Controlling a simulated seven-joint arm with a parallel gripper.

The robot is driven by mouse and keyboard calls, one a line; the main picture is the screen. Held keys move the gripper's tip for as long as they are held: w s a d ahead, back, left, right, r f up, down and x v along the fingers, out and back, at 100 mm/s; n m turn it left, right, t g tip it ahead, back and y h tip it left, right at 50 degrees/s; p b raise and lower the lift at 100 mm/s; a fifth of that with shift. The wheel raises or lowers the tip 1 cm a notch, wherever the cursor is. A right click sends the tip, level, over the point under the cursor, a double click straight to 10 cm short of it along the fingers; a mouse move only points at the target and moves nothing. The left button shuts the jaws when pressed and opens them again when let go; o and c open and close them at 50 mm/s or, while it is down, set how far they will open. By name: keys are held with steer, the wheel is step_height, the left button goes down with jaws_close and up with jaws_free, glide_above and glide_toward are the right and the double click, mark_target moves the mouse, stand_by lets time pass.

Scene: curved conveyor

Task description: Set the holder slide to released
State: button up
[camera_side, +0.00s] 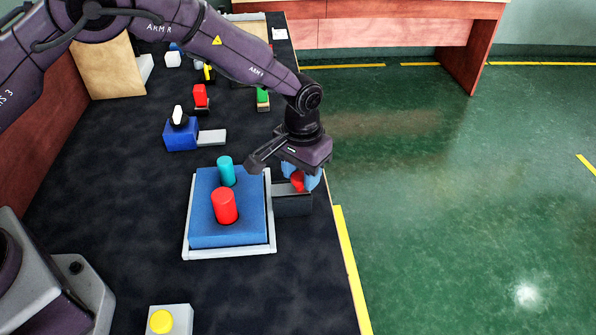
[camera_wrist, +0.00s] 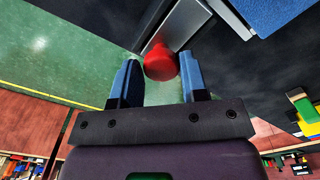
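A red knob (camera_side: 298,181) sits on a grey box (camera_side: 292,204) at the right edge of the dark table. I take the knob and box to be the holder slide; no marking shows its setting. My gripper (camera_side: 301,178) points down over it, with its blue fingers on either side of the knob. In the wrist view, the knob (camera_wrist: 161,63) lies between the fingertips of my gripper (camera_wrist: 160,62), with narrow gaps seeming to show on both sides. The fingers are open. The grey top of the box (camera_wrist: 187,22) runs away beyond the knob.
Left of the box, a grey-rimmed tray (camera_side: 230,253) holds a blue block (camera_side: 240,230) with a red cylinder (camera_side: 224,206) and a teal cylinder (camera_side: 226,171). A blue box with a lever (camera_side: 181,137) stands farther back. A yellow button (camera_side: 162,321) is in front. Open floor lies right.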

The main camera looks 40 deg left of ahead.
mark_target(302, 176)
steer(key=o, duration=0.3)
step_height(302, 176, up, 13)
steer(key=shift+r, duration=0.1)
stand_by(0.4)
steer(key=s+a+r+t, duration=0.2)
steer(key=s+a+r, duration=0.3)
steer(key=s, duration=0.4)
steer(key=s+a+r+t, duration=0.1)
steer(key=s+a+r, duration=0.4)
steer(key=s, duration=0.4)
steer(key=s+a+r+t, duration=0.2)
steer(key=s+a+r, duration=0.3)
steer(key=s, duration=0.5)
steer(key=shift+s+a+t, duration=0.1)
steer(key=shift+a+t, duration=0.2)
steer(key=shift+a, duration=0.45)
